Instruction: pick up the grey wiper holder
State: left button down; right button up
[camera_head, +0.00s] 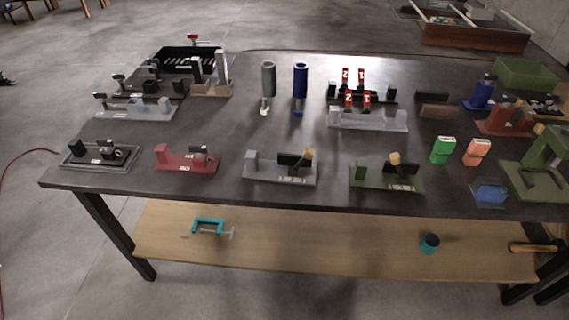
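Neither of my grippers is in view. Several grey things stand on the dark table (235,135), and I cannot tell for certain which is the wiper holder. A grey fixture (262,172) with an upright block and a dark part with a tan piece sits at the front middle. A light grey fixture (368,122) with raised ends lies behind it to the right. Another light grey fixture (140,109) is at the back left. A grey upright cylinder (268,76) stands at the back middle, with a small white piece at its foot.
A red fixture (187,162) and a green fixture (386,179) flank the front grey one. A blue cylinder (300,78) stands beside the grey cylinder. Green and orange boxes (443,150) (477,152) stand right. The lower shelf (320,246) holds a teal clamp (208,225). The table's centre is fairly clear.

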aim_at(281, 171)
jog(key=j+z, duration=0.1)
jog(key=j, duration=0.65)
jog(key=j+z, duration=0.15)
jog(key=j, duration=0.6)
jog(key=k+j+z, duration=0.1)
jog(key=j, duration=0.6)
jog(key=k+j+z, duration=0.1)
jog(key=j, duration=0.65)
